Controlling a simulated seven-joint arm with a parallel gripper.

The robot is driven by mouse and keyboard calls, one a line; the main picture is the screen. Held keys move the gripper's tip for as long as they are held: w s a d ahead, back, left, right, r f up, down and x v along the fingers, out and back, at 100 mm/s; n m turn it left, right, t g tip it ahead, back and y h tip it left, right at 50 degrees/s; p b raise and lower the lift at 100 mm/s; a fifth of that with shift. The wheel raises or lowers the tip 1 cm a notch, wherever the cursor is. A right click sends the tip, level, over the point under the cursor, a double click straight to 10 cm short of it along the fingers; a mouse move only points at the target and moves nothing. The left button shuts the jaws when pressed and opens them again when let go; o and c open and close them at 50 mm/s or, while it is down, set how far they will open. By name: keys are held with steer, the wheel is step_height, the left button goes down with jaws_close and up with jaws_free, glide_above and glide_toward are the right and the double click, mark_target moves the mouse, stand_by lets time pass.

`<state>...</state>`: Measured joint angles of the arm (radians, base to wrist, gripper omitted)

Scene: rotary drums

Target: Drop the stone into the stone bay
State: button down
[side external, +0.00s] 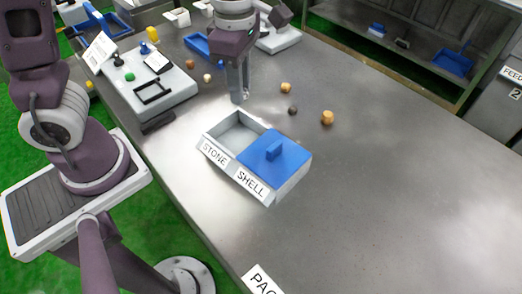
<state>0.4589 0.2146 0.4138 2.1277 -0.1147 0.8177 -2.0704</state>
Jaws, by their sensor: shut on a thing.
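A light grey two-bay box (223,125) stands on the steel table. Its left bay, labelled STONE (214,153), is open and looks empty. Its right bay, labelled SHELL (250,183), is covered by a blue lid (283,158) with a raised handle. My gripper (239,98) points down behind the open bay, outside the box. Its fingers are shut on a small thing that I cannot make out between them. A small dark lump (293,111) lies on the table to the right of my gripper. I cannot tell which piece is the stone.
Tan lumps (286,88) (327,118) lie right of my gripper. Small brown (190,64) and cream (207,78) pieces lie to its left. A white panel device (150,95) with a green knob stands at the left edge. The table's right side is clear.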

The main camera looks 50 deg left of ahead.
steer(key=shift+s+f, duration=0.3)
steer(key=shift+f, duration=2.75)
steer(key=c, duration=1.1)
jaws_free()
steer(key=shift+c, duration=0.2)
step_height(320, 180, up, 7)
steer(key=shift+r, duration=0.1)
